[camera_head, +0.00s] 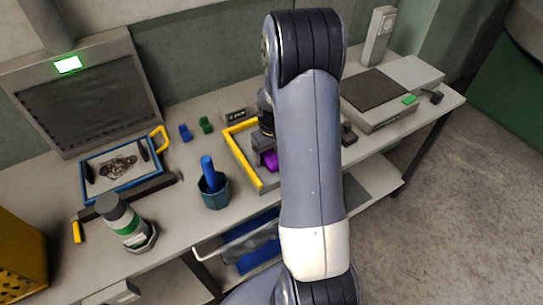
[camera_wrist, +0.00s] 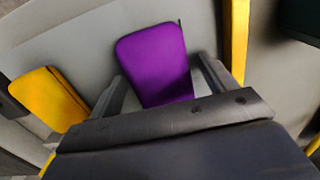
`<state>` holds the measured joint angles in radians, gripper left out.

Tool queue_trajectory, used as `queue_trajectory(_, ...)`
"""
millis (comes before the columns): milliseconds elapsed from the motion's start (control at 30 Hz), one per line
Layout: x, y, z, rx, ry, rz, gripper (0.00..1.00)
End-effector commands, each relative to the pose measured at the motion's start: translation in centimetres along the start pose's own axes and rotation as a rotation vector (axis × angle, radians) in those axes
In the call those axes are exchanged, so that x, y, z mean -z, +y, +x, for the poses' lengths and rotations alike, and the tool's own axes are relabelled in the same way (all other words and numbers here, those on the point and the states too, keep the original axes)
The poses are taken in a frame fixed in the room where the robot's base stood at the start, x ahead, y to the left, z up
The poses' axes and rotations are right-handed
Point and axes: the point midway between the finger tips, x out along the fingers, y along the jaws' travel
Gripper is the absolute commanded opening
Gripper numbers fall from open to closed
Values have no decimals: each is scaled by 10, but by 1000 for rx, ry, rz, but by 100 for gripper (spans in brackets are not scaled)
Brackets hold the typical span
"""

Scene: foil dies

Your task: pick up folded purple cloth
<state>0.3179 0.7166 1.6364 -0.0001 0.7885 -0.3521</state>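The folded purple cloth (camera_head: 271,161) lies in the yellow-edged tray (camera_head: 231,134), partly hidden by my gripper and arm in the head view. In the wrist view the cloth (camera_wrist: 154,62) is a flat purple block with rounded corners. My gripper (camera_head: 263,153) is over the tray, at the cloth. In the wrist view my gripper (camera_wrist: 161,72) has its two fingers apart, one on each side of the cloth. A gap shows beside the cloth on both sides, so it is not gripped. The gripper body hides the cloth's near end.
Left of the tray stand a dark cup (camera_head: 213,194) with a blue handle in it and a white-green bottle (camera_head: 122,220). A blue-framed screen (camera_head: 121,170) lies farther left. A scale-like device (camera_head: 379,101) stands right of my arm.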

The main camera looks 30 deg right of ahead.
Motion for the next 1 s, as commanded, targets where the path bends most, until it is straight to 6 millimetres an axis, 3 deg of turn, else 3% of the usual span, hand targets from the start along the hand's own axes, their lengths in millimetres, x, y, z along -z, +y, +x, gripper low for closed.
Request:
queue_trajectory(500, 0, 0, 0, 0, 0, 0, 37)
queue_trajectory(767, 0, 0, -2, 0, 1, 0, 36)
queue_trajectory(1000, 1, 0, -29, -2, 5, 0, 36)
